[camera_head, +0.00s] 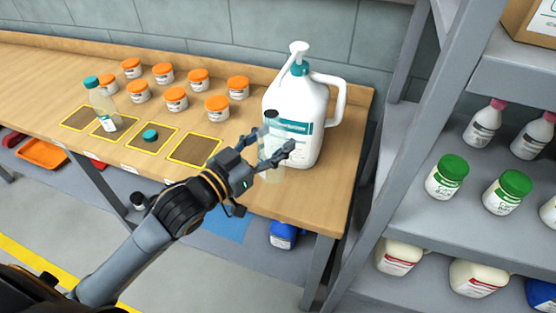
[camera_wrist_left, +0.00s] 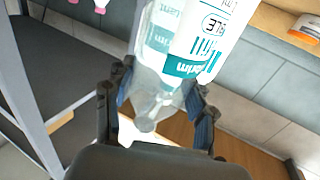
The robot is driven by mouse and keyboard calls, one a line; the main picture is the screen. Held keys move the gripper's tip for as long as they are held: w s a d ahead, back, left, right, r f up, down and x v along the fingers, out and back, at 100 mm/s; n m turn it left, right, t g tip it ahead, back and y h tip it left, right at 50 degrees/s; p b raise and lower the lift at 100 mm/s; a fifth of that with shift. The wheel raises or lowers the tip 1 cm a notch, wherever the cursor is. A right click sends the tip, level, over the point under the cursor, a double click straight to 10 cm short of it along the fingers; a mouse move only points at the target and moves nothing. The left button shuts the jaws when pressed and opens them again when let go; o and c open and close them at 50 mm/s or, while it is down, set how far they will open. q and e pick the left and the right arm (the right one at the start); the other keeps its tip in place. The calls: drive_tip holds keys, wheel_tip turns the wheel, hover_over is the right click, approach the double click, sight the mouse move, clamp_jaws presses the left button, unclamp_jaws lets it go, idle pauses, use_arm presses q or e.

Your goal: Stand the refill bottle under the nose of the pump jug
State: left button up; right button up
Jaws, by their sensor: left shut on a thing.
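The pump jug (camera_head: 305,105) is white with a teal collar and label and stands near the right end of the bench. Its white nose (camera_head: 288,68) points left and down. My left gripper (camera_head: 274,155) is shut on the clear refill bottle (camera_head: 271,175), in front of the jug's lower left side. The bottle looks upright, its dark open-looking top (camera_head: 271,117) below the nose. I cannot tell whether its base touches the bench. In the left wrist view the see-through bottle (camera_wrist_left: 150,85) is between the fingers, overlapping the jug's label. My right gripper is not in view.
A clear bottle with a teal cap (camera_head: 103,106) stands on a yellow-framed square. A loose teal cap (camera_head: 150,135) lies on another. Several orange-lidded jars (camera_head: 217,109) stand behind. A grey shelf rack (camera_head: 410,135) with bottles is close on the right.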

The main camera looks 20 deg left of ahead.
use_arm(q)
drive_tip(key=shift+w+d+f, duration=0.2)
drive_tip(key=shift+w+f, duration=0.25)
drive_tip(key=shift+f, duration=0.1)
drive_tip(key=shift+w+d+f, duration=0.15)
drive_tip(key=shift+w+f, duration=0.25)
drive_tip(key=shift+f, duration=0.1)
wheel_tip(320, 180, down, 3)
drive_tip(key=shift+w+f, duration=0.1)
drive_tip(key=shift+w, duration=0.05)
drive_tip(key=shift+f, duration=0.15)
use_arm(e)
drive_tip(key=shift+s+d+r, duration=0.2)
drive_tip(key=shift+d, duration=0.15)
use_arm(q)
drive_tip(key=shift+f, duration=0.2)
drive_tip(key=o, duration=1.2)
drive_tip(key=shift+c, duration=0.2)
drive_tip(key=shift+r, duration=0.1)
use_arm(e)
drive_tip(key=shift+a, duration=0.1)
